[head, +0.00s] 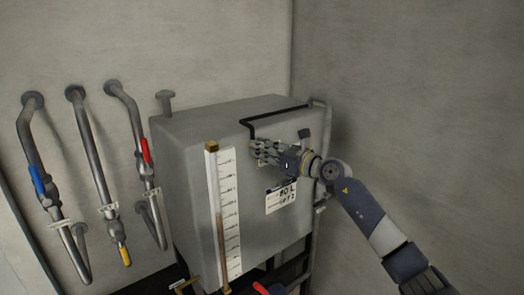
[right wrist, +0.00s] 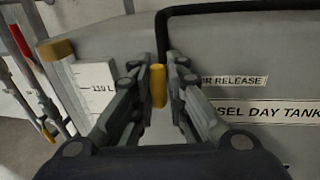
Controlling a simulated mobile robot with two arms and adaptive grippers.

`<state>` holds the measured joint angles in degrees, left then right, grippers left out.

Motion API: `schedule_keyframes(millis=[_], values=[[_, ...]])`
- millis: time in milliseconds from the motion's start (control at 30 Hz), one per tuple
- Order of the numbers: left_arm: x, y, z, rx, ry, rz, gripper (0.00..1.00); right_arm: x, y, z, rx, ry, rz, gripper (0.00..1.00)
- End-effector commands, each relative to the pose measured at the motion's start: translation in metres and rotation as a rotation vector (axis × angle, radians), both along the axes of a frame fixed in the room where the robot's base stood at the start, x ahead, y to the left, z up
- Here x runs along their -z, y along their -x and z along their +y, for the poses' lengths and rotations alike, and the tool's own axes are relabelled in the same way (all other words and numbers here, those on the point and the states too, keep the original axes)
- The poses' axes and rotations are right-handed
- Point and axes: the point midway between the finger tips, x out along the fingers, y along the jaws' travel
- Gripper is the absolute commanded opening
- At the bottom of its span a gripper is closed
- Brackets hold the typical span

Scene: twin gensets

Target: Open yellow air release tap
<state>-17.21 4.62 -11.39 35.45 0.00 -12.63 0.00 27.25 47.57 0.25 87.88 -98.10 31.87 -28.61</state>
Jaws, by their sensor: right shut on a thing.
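The yellow air release tap (right wrist: 158,85) shows in the right wrist view as an upright yellow handle at the lower end of a black pipe (right wrist: 162,38). It is on the front of the grey day tank (head: 190,165), beside a label (right wrist: 234,81) reading "...IR RELEASE". My right gripper (head: 256,150) is at the tank's upper front, its fingers (right wrist: 159,88) on either side of the yellow handle and shut on it. In the head view the gripper hides the tap. My left gripper is not in view.
A sight gauge with a white scale (head: 229,195) stands left of the gripper on the tank. Wall pipes at the left carry blue (head: 37,180), red (head: 146,150) and yellow (head: 125,256) handles. The wall at right is bare.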

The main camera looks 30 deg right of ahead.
Motion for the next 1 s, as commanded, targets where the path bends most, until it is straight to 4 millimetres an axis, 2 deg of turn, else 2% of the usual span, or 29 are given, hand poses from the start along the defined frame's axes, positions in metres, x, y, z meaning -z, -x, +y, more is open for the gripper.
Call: schedule_keyframes(millis=[100,133,200,667,1000], values=[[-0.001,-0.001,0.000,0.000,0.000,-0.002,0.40,-0.001,0.000,0.000,0.000,-0.002,-0.002,0.00],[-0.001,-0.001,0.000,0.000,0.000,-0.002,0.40,-0.001,0.000,0.000,0.000,-0.002,-0.002,0.18],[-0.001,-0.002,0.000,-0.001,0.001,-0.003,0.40,-0.001,0.000,0.000,0.000,-0.002,-0.002,0.34],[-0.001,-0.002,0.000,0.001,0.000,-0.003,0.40,0.001,0.005,-0.002,0.001,-0.001,0.001,0.34],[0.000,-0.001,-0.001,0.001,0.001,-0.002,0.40,0.001,0.044,-0.013,0.001,0.001,0.002,0.34]])
